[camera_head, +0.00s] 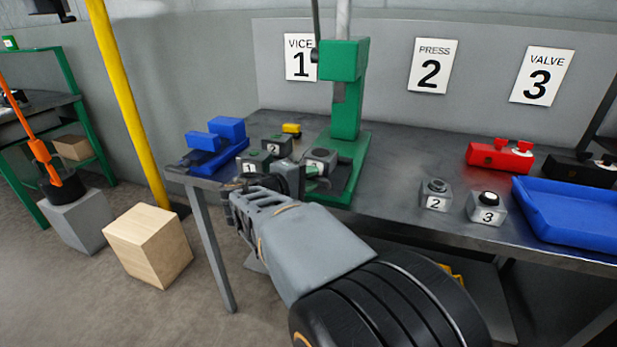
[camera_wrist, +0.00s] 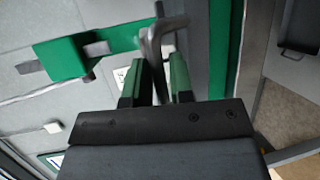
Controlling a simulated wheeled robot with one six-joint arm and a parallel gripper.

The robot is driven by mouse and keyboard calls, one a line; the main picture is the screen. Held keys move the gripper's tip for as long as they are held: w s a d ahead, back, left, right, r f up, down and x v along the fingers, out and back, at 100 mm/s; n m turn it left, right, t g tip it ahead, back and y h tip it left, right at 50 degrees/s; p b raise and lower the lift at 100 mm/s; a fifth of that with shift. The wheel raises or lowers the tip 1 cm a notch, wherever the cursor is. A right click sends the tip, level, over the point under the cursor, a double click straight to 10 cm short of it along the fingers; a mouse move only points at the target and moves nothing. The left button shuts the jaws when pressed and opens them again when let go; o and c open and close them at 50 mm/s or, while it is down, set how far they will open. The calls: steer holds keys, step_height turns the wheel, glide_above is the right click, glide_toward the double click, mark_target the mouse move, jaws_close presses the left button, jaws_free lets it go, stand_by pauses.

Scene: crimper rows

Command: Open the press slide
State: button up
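My gripper (camera_head: 318,172) is low at the front of the press base, partly hidden by my own wrist. In the wrist view my gripper (camera_wrist: 156,80) has its two green-padded fingers apart. A bent grey metal bar (camera_wrist: 152,48) shows in the gap between them; I cannot tell whether it touches either finger. A green press part (camera_wrist: 62,59) lies beyond. The slide is not clearly seen.
A blue vice (camera_head: 213,142) is at the bench's left end. On the right are button boxes (camera_head: 436,195), a red valve block (camera_head: 500,157) and a blue tray (camera_head: 565,222).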

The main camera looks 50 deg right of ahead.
steer(key=a+r, duration=0.2)
steer(key=a, duration=1.1)
steer(key=shift+a+r+p, duration=0.25)
steer(key=shift+a+p, duration=0.05)
steer(key=shift+p, duration=0.05)
steer(key=a+f+n+t+y+p, duration=0.25)
steer(key=a+f+y+p, duration=0.35)
steer(key=a+f+y, duration=0.4)
step_height(320, 180, up, 10)
steer(key=s+a+m+t+y+p, duration=0.1)
steer(key=a+m+y+p, duration=0.1)
steer(key=y+p, duration=0.4)
steer(key=m+p, duration=0.1)
steer(key=p, duration=0.2)
steer(key=shift+s+f+p, duration=0.2)
steer(key=shift+s+p, duration=0.2)
